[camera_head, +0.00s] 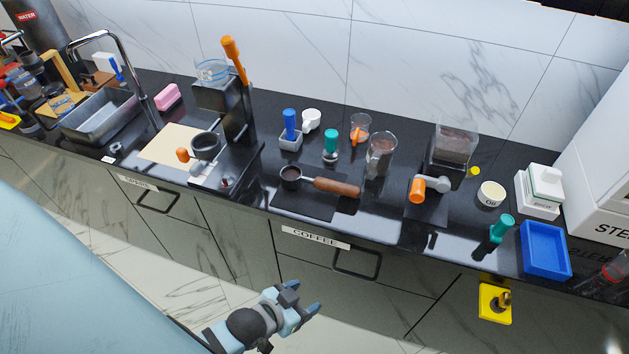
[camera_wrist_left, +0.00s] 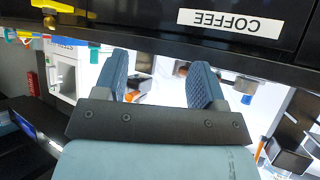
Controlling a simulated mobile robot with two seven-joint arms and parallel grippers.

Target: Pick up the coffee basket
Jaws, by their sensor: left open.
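A portafilter-like basket (camera_head: 290,178) with a long brown wooden handle (camera_head: 337,187) lies on a dark mat on the black counter. A second dark round cup (camera_head: 205,146) with an orange-tipped handle sits to the left, by the black machine. I cannot tell for certain which one is the coffee basket. My left gripper (camera_head: 303,298) is open and empty in front of the cabinets, below the counter edge and below the COFFEE label. In the left wrist view its two blue fingers (camera_wrist_left: 160,78) are spread apart with nothing between them. My right gripper is not in view.
The COFFEE drawer (camera_head: 357,262) and its handle are close to my left gripper. A glass jug (camera_head: 380,155), a grinder-like device (camera_head: 452,150) and a blue tray (camera_head: 544,249) stand to the right. A sink (camera_head: 100,117) is at the far left.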

